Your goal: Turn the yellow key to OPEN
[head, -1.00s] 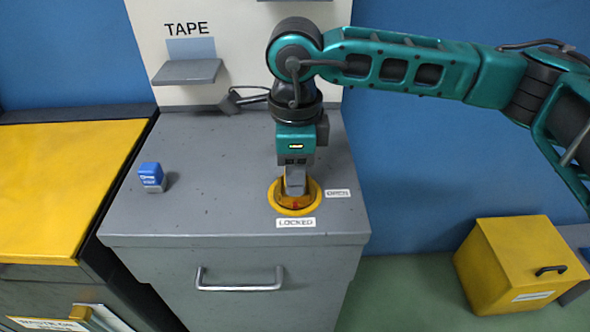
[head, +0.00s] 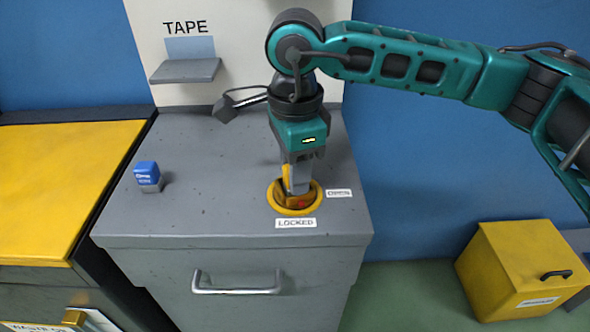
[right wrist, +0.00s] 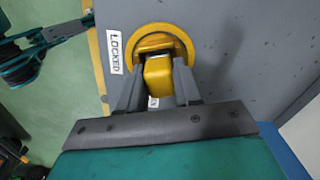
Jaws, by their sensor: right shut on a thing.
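The yellow key (head: 287,174) stands upright in a round yellow ring (head: 284,209) on top of the grey cabinet. In the right wrist view the key (right wrist: 158,76) sits between the two grey fingers. The LOCKED label (head: 296,223) is in front of the ring and the OPEN label (head: 339,193) is to its right. My left gripper is not in view.
A blue and grey stamp-like block (head: 147,176) stands on the cabinet (head: 220,215) at left. A TAPE shelf (head: 185,71) is on the back panel. A yellow box (head: 515,262) sits on the floor at right. The cabinet top between block and ring is clear.

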